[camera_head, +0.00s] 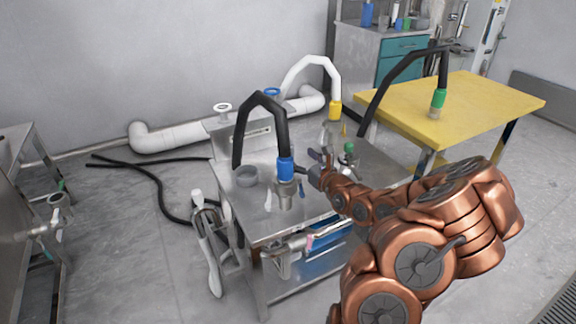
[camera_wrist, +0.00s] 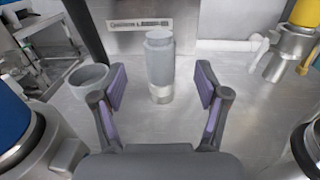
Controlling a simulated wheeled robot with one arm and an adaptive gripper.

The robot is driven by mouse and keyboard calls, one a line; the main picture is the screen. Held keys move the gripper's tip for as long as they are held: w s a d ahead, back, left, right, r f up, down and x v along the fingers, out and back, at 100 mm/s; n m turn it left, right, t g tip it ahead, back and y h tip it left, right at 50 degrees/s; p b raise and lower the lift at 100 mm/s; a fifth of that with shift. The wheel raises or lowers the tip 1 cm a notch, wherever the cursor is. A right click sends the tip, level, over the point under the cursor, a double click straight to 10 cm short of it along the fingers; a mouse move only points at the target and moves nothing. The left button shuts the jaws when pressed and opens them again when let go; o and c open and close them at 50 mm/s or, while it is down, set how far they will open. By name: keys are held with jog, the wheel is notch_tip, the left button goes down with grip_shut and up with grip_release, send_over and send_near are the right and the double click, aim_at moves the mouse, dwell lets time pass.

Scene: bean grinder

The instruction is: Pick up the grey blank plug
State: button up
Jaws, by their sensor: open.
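The grey blank plug (camera_wrist: 160,62) shows in the wrist view as an upright grey cylinder with a shiny metal lower part. It stands on the metal table top (camera_wrist: 190,125). My gripper (camera_wrist: 161,88) is open, with its purple-padded fingers to the left and right of the plug in the picture. The plug appears ahead between the fingertips, with a visible gap on each side. I cannot tell whether it is within finger depth. In the head view my gripper (camera_head: 318,165) is over the table, and I cannot make out the plug there.
A blue hose connector (camera_head: 285,169) hangs at the left of my gripper, and a yellow one (camera_head: 335,110) is behind. A grey round cup (camera_wrist: 88,78) stands left of the plug. A metal panel (camera_wrist: 140,35) rises behind it. A yellow table (camera_head: 470,105) stands at the right.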

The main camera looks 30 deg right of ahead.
aim_at(291, 149)
jog(key=shift+w+a+b, duration=0.1)
jog(key=shift+w+b, duration=0.3)
jog(key=shift+w, duration=3.5)
grip_shut()
